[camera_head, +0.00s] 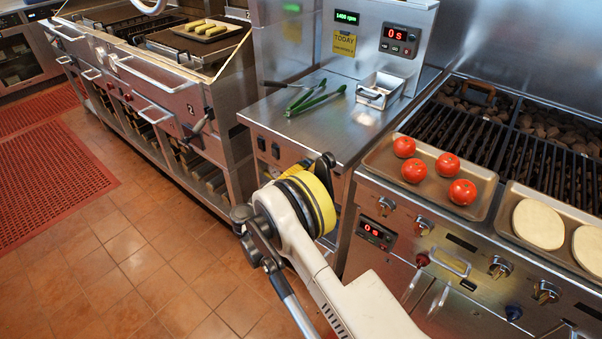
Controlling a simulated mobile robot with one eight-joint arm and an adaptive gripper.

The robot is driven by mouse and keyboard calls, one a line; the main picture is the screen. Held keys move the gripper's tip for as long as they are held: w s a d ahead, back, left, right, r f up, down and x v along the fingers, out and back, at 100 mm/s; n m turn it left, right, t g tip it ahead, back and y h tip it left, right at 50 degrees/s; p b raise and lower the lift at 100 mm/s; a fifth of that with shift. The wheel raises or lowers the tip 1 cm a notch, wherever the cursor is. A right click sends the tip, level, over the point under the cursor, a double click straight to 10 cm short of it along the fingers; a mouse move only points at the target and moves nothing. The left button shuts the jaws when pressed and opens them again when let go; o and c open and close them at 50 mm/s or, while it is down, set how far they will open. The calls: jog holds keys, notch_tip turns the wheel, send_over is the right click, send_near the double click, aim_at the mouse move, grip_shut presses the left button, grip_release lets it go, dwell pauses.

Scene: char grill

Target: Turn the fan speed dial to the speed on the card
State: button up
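A yellow card (344,44) on the steel back panel reads "TODAY"; its smaller line is too small to read. Above it, a green display (346,17) appears to read 1400 rpm. I cannot make out the fan speed dial; my arm covers part of the front panel (290,150) of the middle counter, where it may be hidden. My gripper (316,166) is in front of that panel, pointing away from the camera. Its dark fingers are mostly hidden behind my yellow and black wrist, so its opening and any contact do not show.
Two black switches (268,148) sit left of my gripper. Green tongs (316,97) and a small steel pan (380,90) lie on the counter. A tomato tray (385,160) and a grill with knobs (500,267) stand right. The tiled floor (150,260) at left is clear.

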dwell(0.3)
jog(key=o, duration=1.3)
jog(key=shift+c, duration=0.2)
jog(key=v, duration=1.2)
